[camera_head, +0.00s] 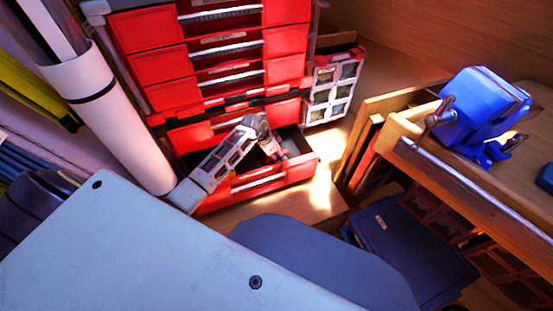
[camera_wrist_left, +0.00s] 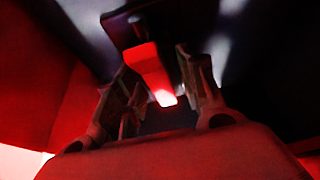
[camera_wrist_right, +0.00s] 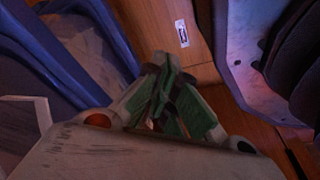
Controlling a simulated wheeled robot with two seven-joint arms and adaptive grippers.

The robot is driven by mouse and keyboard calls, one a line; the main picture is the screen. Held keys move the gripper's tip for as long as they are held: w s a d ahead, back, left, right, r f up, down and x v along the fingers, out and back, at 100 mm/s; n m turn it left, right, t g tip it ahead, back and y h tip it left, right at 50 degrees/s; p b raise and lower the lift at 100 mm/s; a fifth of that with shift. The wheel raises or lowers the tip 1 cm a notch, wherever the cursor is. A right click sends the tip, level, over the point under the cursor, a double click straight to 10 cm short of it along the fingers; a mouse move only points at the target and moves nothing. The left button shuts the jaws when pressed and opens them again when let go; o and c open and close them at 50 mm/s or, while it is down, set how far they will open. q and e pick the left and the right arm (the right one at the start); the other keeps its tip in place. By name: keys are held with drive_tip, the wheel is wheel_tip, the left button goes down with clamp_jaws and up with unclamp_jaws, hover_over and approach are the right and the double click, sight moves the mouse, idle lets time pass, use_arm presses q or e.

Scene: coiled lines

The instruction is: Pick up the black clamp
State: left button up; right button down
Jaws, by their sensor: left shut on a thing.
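My left gripper (camera_head: 275,152) reaches down into the open bottom drawer (camera_head: 262,181) of the red cabinet. In the left wrist view, its two fingers (camera_wrist_left: 158,80) stand on either side of a dark piece with a red block, which I take to be the black clamp (camera_wrist_left: 148,62). The gripper is shut on it. The view is dim and blurred, and the clamp's full outline is hidden. In the head view I cannot make the clamp out inside the drawer. My right gripper (camera_wrist_right: 165,72) has its fingertips together, with nothing seen between them.
The red drawer cabinet (camera_head: 215,62) stands behind, its upper drawers close above my left arm. A white roll (camera_head: 125,125) stands at its left. A wooden bench (camera_head: 455,150) with a blue vise (camera_head: 480,105) is at the right. A dark blue case (camera_head: 410,245) lies below it.

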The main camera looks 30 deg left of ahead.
use_arm(q)
clamp_jaws()
use_arm(e)
drive_tip(key=shift+d, duration=0.2)
use_arm(q)
drive_tip(key=shift+r, duration=0.15)
